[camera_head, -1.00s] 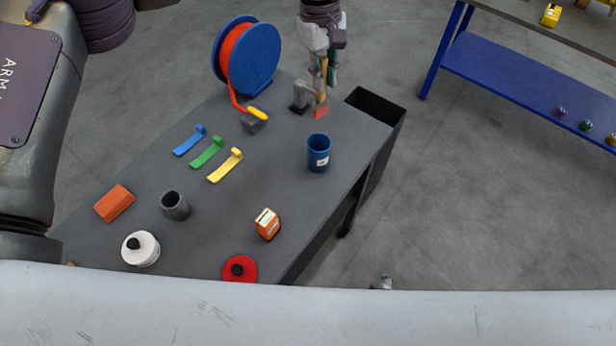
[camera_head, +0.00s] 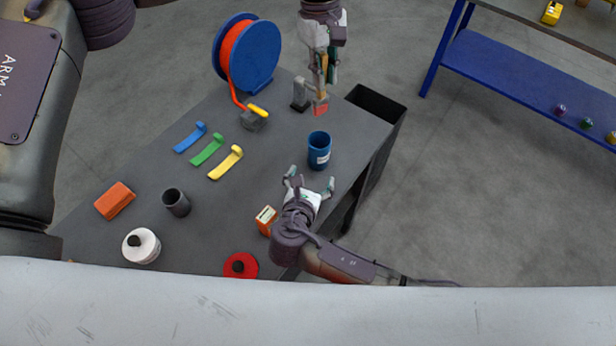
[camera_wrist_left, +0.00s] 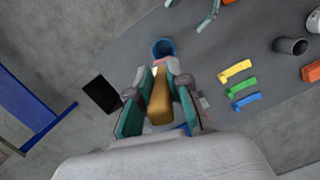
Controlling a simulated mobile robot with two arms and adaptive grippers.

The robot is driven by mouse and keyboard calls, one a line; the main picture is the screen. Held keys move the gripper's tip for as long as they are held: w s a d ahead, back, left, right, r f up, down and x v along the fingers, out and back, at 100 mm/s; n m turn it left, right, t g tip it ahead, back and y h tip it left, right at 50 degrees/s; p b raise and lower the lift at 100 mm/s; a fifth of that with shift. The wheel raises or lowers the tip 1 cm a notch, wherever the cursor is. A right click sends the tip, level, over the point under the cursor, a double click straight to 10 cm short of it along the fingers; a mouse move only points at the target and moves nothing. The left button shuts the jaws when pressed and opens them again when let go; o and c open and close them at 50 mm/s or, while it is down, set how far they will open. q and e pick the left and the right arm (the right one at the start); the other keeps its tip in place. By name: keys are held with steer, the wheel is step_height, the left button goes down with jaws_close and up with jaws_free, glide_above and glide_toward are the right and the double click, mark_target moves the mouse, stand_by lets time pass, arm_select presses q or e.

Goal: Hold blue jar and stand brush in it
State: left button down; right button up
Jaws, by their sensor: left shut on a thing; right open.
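The blue jar (camera_head: 319,152) stands upright on the dark table near its right edge, with a white label on its side; it also shows in the left wrist view (camera_wrist_left: 163,47). My left gripper (camera_head: 323,78) is above the far right of the table, shut on the brush (camera_head: 321,96). The brush has a tan body (camera_wrist_left: 159,100) and a reddish lower end, and hangs down behind the jar, apart from it. My right gripper (camera_head: 310,180) is open and empty on the near side of the jar, its fingers spread towards it and apart from it.
A blue reel (camera_head: 254,58) with orange hose stands at the back. Blue, green and yellow (camera_head: 226,163) hooks lie left of the jar. An orange box (camera_head: 266,219) is beside my right arm. A grey cup (camera_head: 175,202) stands further left.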

mark_target(316, 159)
steer(key=shift+s+a+r+n, duration=0.15)
steer(key=shift+a+r+n, duration=0.1)
steer(key=shift+n, duration=0.15)
steer(key=x, duration=1.1)
steer(key=shift+w+d, duration=0.2)
steer(key=shift+w, duration=0.2)
steer(key=c, duration=1.3)
